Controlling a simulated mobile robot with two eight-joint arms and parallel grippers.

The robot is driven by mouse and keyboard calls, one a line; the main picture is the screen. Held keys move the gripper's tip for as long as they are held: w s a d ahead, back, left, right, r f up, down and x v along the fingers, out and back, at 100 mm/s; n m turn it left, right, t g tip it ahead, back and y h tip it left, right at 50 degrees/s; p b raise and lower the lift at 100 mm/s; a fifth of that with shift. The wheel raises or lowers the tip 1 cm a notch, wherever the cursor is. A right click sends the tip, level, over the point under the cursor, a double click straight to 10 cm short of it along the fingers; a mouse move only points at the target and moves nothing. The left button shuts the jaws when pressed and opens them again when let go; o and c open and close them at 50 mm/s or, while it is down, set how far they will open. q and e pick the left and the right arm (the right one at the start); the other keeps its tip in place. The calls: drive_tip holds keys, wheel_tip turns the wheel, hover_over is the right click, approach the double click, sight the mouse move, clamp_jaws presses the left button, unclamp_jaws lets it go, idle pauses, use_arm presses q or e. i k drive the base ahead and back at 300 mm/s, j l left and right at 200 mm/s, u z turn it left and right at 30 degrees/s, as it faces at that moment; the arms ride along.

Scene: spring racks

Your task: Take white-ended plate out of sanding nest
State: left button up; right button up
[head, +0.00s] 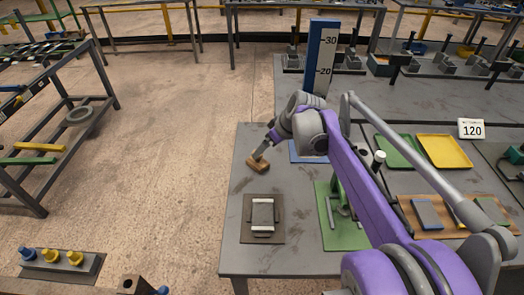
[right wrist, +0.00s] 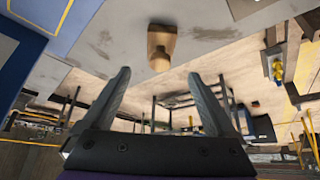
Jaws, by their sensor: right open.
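The white-ended plate (head: 263,215) is a grey slab with pale strips at its near and far ends. It lies flat in the sanding nest (head: 247,230), a dark brown square base near the table's front left. My right gripper (head: 262,151) is beyond the nest, close to a small wooden block (head: 257,164). In the right wrist view its two fingers (right wrist: 158,78) are spread with nothing between them. The wooden block (right wrist: 160,45) shows there ahead of the fingertips, apart from them. My left gripper is not in view.
The grey table (head: 236,190) has a green board (head: 331,240) right of the nest, partly behind my right arm. Green (head: 391,150) and yellow (head: 444,151) trays lie farther right. A tall blue gauge (head: 320,50) stands behind. Bare tabletop surrounds the nest's left side.

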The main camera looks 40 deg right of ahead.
sight(263, 209)
drive_tip(key=z, duration=1.45)
